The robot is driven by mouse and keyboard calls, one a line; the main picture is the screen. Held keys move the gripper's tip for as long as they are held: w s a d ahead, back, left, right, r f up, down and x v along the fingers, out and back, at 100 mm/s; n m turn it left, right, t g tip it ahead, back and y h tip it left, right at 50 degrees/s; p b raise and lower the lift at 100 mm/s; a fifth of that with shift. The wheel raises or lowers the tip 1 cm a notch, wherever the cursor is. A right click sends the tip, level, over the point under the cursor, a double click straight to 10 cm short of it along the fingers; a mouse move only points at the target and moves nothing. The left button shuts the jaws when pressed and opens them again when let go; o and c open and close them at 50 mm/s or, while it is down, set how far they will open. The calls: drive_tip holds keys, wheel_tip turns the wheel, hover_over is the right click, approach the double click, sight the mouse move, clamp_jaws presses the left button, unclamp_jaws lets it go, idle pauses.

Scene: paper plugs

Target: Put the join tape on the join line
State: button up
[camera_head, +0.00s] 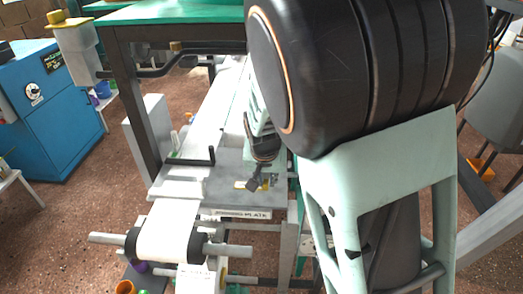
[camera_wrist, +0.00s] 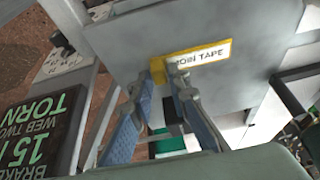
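The join tape is a small yellow-edged white strip lettered "JOIN TAPE" (camera_wrist: 205,55), with a yellow block (camera_wrist: 157,70) at its left end in the wrist view. It lies against the flat grey plate (camera_wrist: 250,25). In the head view a small part of the yellow tape (camera_head: 243,185) shows on the plate. My gripper (camera_wrist: 162,74) has one fingertip on each side of the yellow block. I cannot tell whether the fingers press on it. In the head view my gripper (camera_head: 254,183) is low over the plate, partly behind my arm. I cannot make out the join line.
A white web (camera_head: 205,125) runs along a narrow conveyor to a front roller (camera_head: 168,232). A dark L-shaped bar (camera_head: 190,161) crosses the web beside the plate. A green-topped table (camera_head: 170,12) stands above at the left. A dark sign (camera_wrist: 35,130) is at the wrist view's left.

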clamp_jaws()
drive_tip(key=shift+r, duration=0.55)
wheel_tip(320, 180, up, 2)
drive_tip(key=shift+r, duration=0.25)
drive_tip(key=s+d+r, duration=0.7)
drive_tip(key=s+r, duration=0.2)
drive_tip(key=s, duration=0.2)
drive_tip(key=shift+s+d+r+p, duration=0.15)
drive_tip(key=shift+s+d+p, duration=0.15)
drive_tip(key=shift+s, duration=0.1)
